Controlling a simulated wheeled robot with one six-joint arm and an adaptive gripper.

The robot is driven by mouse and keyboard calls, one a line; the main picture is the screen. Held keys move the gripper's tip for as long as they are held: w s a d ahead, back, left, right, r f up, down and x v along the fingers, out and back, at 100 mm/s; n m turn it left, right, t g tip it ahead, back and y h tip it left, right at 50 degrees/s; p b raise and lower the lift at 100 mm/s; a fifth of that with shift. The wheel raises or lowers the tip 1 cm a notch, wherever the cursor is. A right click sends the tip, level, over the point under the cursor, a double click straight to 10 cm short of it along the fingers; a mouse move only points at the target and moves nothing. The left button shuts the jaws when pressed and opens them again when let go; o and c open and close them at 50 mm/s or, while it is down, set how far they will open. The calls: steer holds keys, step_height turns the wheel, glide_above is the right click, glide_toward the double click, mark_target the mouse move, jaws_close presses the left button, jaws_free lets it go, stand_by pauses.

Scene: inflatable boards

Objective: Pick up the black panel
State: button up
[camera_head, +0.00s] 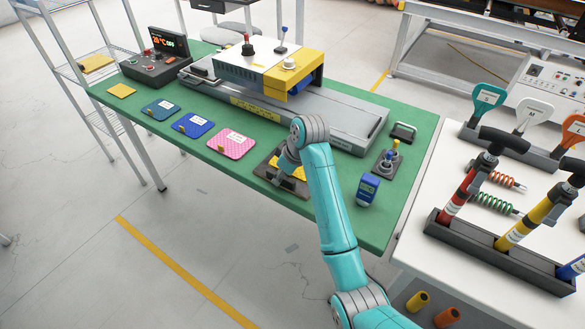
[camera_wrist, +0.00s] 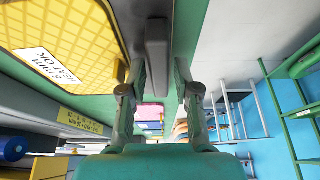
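The black panel (camera_head: 266,167) lies near the front edge of the green table, with a yellow patch on its top. My gripper (camera_head: 279,177) is low over it and hides part of it. In the wrist view a yellow quilted face with a dark border and white label (camera_wrist: 75,45) fills the upper left, seemingly the same panel. A dark grey block (camera_wrist: 157,50) sits between the two fingertips of my gripper (camera_wrist: 160,72). A gap shows on its right side, so the fingers look open around it.
Pink (camera_head: 232,144), blue (camera_head: 194,124) and teal (camera_head: 160,109) panels lie in a row to the left. A grey machine bed (camera_head: 330,117) stands behind. A blue meter (camera_head: 367,189) is to the right. A white table (camera_head: 420,247) with tools stands at the right.

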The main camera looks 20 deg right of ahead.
steer(key=shift+f, duration=0.2)
jaws_close()
stand_by(0.3)
